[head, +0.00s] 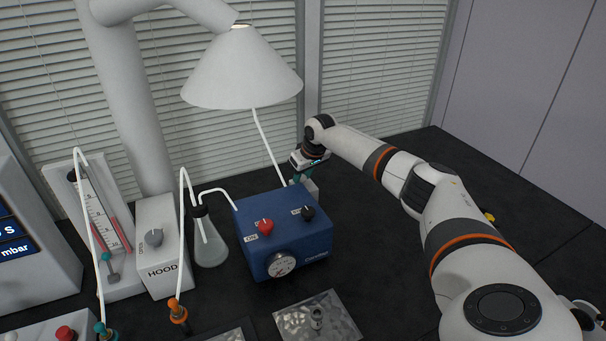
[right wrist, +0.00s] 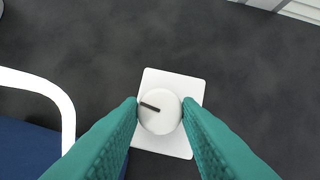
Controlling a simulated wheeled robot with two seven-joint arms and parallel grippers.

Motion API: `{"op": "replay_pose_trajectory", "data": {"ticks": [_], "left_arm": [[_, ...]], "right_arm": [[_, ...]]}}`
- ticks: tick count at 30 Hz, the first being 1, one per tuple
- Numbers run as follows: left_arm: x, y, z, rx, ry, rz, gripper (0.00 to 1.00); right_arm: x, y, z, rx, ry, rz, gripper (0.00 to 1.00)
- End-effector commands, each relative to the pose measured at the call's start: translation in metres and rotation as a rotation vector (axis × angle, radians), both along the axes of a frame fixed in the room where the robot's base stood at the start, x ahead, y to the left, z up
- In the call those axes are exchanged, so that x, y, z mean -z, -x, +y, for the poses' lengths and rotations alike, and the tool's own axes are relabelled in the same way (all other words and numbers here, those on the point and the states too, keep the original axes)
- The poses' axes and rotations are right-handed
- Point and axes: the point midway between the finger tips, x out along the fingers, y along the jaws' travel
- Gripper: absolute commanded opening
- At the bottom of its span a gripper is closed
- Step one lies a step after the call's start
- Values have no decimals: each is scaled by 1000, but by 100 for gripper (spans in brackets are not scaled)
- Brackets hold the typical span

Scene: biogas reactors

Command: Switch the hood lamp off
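The hood lamp is the white cone-shaped shade (head: 242,72) on a thick white pipe at the upper left; a small warm glow shows at its top. In the right wrist view a round white knob (right wrist: 163,118) with a black mark pointing left and slightly up sits on a white square plate (right wrist: 174,80). My right gripper (head: 306,186) points down behind the blue box; in the wrist view its teal fingers (right wrist: 160,104) stand apart on either side of the knob. I cannot tell whether they touch it. The knob is hidden in the head view. My left gripper is out of view.
A blue box (head: 310,246) with red and black knobs and a gauge stands just in front of my right gripper. A glass flask (head: 209,243) and a grey HOOD unit (head: 160,272) stand to its left. The dark worktop is mostly clear behind and right.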

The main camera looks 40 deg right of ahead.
Motion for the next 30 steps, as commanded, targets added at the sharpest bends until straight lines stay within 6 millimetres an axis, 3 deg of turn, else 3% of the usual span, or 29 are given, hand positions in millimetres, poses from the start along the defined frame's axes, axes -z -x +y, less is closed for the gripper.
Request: {"op": "replay_pose_trajectory", "data": {"ticks": [11,30], "left_arm": [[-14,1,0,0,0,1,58],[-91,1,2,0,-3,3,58]], "right_arm": [[-4,0,1,54,-1,1,8],[-5,-2,7,584,-4,3,8]]}}
